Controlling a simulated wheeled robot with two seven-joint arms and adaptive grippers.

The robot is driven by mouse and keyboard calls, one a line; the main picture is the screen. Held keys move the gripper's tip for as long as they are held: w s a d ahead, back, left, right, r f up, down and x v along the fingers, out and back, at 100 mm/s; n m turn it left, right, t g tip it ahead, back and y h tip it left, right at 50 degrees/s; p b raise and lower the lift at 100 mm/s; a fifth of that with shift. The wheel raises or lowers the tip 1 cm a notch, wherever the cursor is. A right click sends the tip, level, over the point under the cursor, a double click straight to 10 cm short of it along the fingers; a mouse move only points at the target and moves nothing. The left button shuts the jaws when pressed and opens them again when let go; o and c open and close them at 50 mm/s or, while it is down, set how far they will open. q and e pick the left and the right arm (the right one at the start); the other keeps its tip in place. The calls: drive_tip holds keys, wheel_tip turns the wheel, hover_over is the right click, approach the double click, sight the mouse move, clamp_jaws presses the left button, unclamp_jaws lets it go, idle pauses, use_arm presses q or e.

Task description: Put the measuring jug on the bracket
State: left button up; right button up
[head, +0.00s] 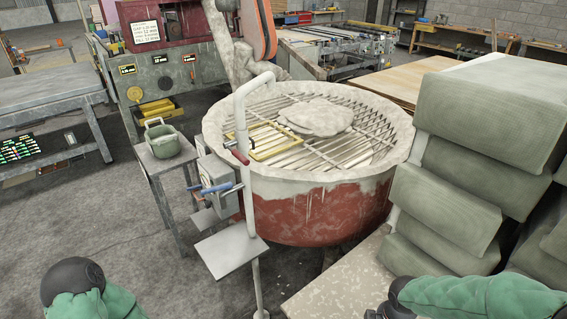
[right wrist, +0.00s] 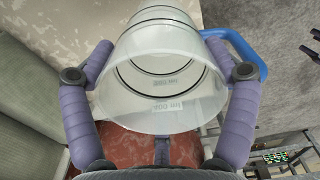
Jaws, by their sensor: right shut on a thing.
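The measuring jug (right wrist: 160,105) shows in the right wrist view. It is clear, with dark rings, printed marks and a blue handle (right wrist: 240,48) at its right. My right gripper (right wrist: 160,50) is shut on it, with one purple finger on each side. The jug is not visible in the head view. A flat grey plate on the upright pole, which looks like the bracket (head: 230,252), stands in front of the red and white vat in the head view. Its top is bare. My left gripper is out of view; only part of my left arm shows at the lower left.
The round vat (head: 315,215) with a grate lies behind the pole (head: 247,150). Blue and red handled clamps (head: 218,188) stick out beside the pole. A small table with a green bucket (head: 163,140) stands left. Stacked grey-green blocks (head: 485,120) crowd the right.

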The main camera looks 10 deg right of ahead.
drive_tip(key=w+a+f+m, duration=0.1)
drive_tip(key=w+a+m, duration=0.3)
drive_tip(key=w, duration=0.5)
drive_tip(key=w+a+f+m, duration=0.1)
drive_tip(key=w+a+m, duration=0.2)
drive_tip(key=w+a, duration=0.6)
drive_tip(key=shift+w+a+m, duration=0.2)
drive_tip(key=shift+a+m, duration=0.05)
drive_tip(key=shift+m, duration=0.15)
